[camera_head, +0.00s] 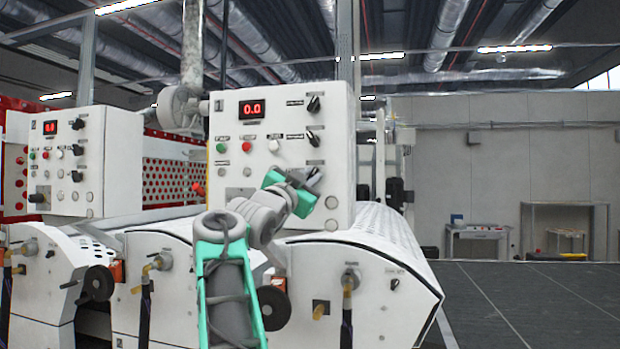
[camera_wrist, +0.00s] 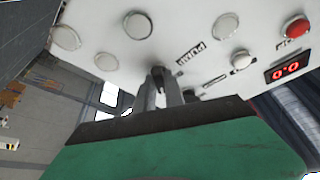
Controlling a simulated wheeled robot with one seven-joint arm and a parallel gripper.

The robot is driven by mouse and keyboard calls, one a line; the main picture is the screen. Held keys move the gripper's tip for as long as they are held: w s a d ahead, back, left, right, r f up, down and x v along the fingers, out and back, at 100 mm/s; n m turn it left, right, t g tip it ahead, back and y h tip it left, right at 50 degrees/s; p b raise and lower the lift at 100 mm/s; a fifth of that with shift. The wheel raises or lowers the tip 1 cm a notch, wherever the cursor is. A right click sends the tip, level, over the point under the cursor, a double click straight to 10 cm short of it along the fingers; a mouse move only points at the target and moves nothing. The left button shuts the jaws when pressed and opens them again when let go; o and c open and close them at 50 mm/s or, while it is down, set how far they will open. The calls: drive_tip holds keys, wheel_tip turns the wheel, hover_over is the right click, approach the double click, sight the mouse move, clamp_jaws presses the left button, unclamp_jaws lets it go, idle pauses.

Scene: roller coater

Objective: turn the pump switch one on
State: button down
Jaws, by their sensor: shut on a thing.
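The white control box marked 1 (camera_head: 282,118) carries a column of black rotary switches on its right side. My gripper (camera_head: 310,178) is at the lowest switch of that column and mostly covers it. In the wrist view my gripper (camera_wrist: 168,88) is shut on a dark switch knob (camera_wrist: 159,74), beside a label reading PUMP (camera_wrist: 190,54). The knob's pointing direction is hard to tell because the fingers hide much of it. Two more black switches, the upper (camera_head: 314,104) and the middle (camera_head: 313,137), stand above my gripper.
The box has a red 0.0 display (camera_head: 252,108), a green button (camera_head: 222,148), a red button (camera_head: 246,146) and a white button (camera_head: 273,146). A similar box marked 2 (camera_head: 98,150) stands at left. Open dark floor (camera_head: 540,300) lies at right.

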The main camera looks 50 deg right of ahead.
drive_tip(key=c, duration=1.4)
unclamp_jaws()
drive_tip(key=shift+c, duration=0.2)
drive_tip(key=b+v, duration=0.4)
drive_tip(key=v, duration=0.3)
drive_tip(key=shift+s+a, duration=0.15)
drive_tip(key=shift+a, duration=0.2)
drive_tip(key=shift+f, duration=0.1)
